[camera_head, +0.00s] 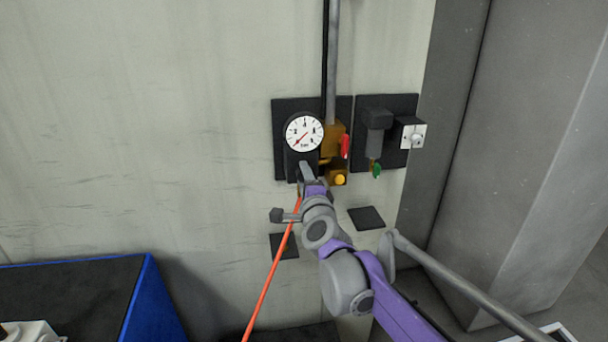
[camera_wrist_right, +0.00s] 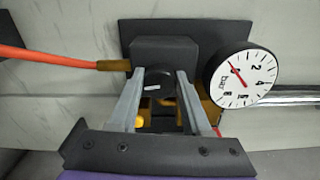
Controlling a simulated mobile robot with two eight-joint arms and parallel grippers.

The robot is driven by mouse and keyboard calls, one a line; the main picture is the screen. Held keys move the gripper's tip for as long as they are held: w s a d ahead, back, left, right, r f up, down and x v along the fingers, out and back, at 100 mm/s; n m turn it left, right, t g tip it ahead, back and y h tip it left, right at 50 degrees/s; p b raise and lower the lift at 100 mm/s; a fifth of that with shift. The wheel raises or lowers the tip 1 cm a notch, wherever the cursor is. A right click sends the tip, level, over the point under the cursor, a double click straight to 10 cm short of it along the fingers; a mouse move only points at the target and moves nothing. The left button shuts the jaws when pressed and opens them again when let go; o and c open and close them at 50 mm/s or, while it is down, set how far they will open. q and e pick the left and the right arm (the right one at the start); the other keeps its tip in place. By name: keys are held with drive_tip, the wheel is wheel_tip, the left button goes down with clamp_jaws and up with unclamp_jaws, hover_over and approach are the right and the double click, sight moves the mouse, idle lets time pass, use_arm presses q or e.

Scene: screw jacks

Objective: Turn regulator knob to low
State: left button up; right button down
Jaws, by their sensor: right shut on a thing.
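The regulator knob (camera_wrist_right: 158,81) is black with a short white mark, on a dark housing (camera_wrist_right: 165,47). My right gripper (camera_wrist_right: 160,75) is shut on it, one grey finger on each side. In the head view my right gripper (camera_head: 306,172) is just below the round white gauge (camera_head: 304,132), and the knob is hidden by it. The gauge also shows in the right wrist view (camera_wrist_right: 243,78); its red needle points to the lower left in the head view. My left gripper is not in view.
A brass valve block (camera_head: 333,142) with a red handle (camera_head: 345,146) and yellow button (camera_head: 340,179) sits right of the gauge. A filter unit (camera_head: 375,140) and a switch box (camera_head: 413,134) are further right. An orange hose (camera_head: 270,275) hangs to the lower left.

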drive_tip(key=shift+r+m, duration=0.1)
drive_tip(key=shift+m, duration=0.8)
drive_tip(key=shift+c, duration=1.8)
unclamp_jaws()
drive_tip(key=shift+s, duration=0.1)
drive_tip(key=s+d+b, duration=0.1)
drive_tip(key=s+d, duration=0.1)
drive_tip(key=s, duration=0.8)
drive_tip(key=shift+s, duration=0.25)
